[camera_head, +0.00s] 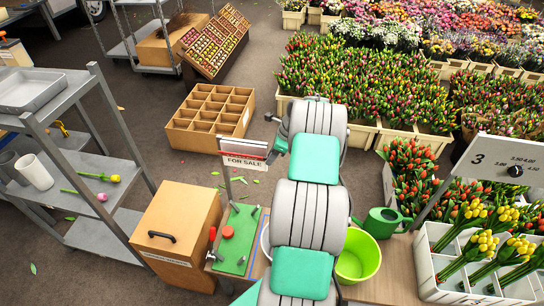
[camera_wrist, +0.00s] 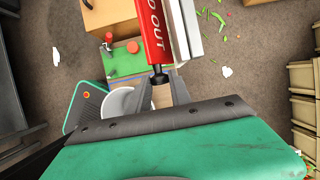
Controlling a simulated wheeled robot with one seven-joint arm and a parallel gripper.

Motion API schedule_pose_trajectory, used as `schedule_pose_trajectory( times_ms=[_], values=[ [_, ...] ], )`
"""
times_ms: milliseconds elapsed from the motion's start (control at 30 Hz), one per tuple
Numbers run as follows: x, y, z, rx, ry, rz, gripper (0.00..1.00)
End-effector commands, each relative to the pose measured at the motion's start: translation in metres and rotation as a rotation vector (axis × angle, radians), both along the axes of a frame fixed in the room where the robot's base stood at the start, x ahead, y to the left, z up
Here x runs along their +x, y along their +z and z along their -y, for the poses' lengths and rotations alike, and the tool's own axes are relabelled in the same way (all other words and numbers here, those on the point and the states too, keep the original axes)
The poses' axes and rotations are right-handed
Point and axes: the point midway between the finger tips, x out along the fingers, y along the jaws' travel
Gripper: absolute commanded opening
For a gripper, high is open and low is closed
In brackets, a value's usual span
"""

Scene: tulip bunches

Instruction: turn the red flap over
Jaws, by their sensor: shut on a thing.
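The red flap (camera_wrist: 154,38) shows in the wrist view with white lettering ending in "OUT". It extends away from my gripper (camera_wrist: 159,80), whose fingers are shut on the black knob (camera_wrist: 158,76) at its near end. White sign panels (camera_wrist: 188,30) lie right beside the flap. In the head view the sign (camera_head: 244,162) reads "FOR SALE" in its lower part and stands on a thin post above a green board. Only thin red strips show there. My arm hides most of the gripper in that view.
The green board (camera_head: 236,240) carries a red button and a red-handled clamp. A wooden box (camera_head: 177,235) stands left of it. A lime bucket (camera_head: 358,256) and a green watering can (camera_head: 384,222) stand right of my arm. A grey shelf rack (camera_head: 75,165) is at left.

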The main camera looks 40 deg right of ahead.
Motion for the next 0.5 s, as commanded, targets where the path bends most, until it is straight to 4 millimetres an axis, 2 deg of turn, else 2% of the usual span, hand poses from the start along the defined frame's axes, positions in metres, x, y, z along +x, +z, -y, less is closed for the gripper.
schedule_pose_trajectory(
  times_ms=[267,500],
  values=[
    [-0.005,-0.007,-0.007,-0.098,0.0,0.075,0.0],
    [-0.012,-0.019,-0.016,-0.256,0.0,0.198,0.0]
  ],
)
